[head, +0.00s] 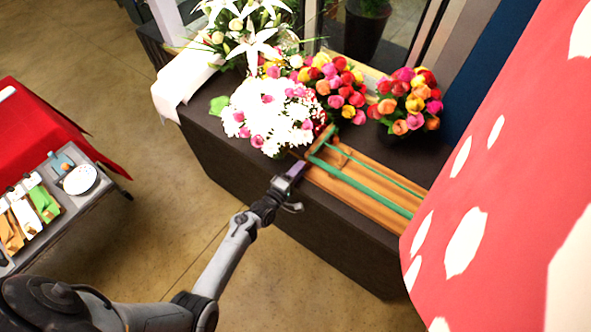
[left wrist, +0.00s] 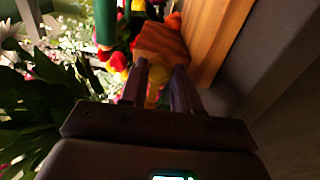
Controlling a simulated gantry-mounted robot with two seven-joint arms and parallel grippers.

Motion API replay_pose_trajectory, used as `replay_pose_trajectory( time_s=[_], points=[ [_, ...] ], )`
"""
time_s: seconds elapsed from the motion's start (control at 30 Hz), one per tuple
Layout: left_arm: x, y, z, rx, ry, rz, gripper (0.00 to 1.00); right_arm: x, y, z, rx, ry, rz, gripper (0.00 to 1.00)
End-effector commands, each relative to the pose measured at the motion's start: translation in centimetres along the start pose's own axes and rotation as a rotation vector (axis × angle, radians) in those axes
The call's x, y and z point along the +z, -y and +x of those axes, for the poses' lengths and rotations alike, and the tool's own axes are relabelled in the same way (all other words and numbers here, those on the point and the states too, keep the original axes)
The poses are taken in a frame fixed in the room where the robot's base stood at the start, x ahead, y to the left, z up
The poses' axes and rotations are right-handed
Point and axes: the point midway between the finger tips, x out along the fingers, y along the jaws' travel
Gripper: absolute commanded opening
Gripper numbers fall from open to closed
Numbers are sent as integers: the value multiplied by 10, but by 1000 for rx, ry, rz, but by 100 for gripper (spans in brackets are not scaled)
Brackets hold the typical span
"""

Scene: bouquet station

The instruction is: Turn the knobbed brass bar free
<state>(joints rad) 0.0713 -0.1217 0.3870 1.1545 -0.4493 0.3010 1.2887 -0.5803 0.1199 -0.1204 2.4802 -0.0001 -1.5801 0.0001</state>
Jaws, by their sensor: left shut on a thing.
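My left gripper (head: 297,170) reaches the near left end of a wooden slatted box (head: 375,212) with green strips, on a dark counter. In the left wrist view its two fingers (left wrist: 162,88) are shut on a small yellowish piece (left wrist: 154,92), which I take for the knobbed brass bar. Only a little of it shows between the fingers, so its shape and angle are unclear. The box's wooden end (left wrist: 160,44) is just beyond the fingertips. In the head view the bar is too small or hidden to make out. My right gripper is not in view.
White and pink flowers (head: 268,112), mixed roses (head: 408,98) and white lilies (head: 250,45) crowd the counter (head: 200,118) behind the gripper. A large red, white-spotted surface (head: 500,200) blocks the right side. A cart (head: 90,205) stands at left; floor between is clear.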

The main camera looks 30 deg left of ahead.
Motion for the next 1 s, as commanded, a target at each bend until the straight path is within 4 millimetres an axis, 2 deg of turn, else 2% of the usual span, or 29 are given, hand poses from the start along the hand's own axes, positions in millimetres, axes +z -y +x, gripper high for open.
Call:
replay_pose_trajectory(
  time_s=[0.33, 0.37, 0.5, 0.83, 1.0],
  points=[
    [0, 0, 0, 1, 0, -4, 0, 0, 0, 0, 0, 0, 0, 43],
    [0, 0, 0, 1, 0, -4, 36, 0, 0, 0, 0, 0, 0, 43],
    [0, 0, 0, 1, 0, -3, 56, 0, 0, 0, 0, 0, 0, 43],
    [0, 0, -2, 0, -1, -2, 56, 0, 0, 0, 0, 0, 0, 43],
    [0, 1, -16, -1, -1, -3, 56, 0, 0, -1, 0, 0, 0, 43]
  ],
)
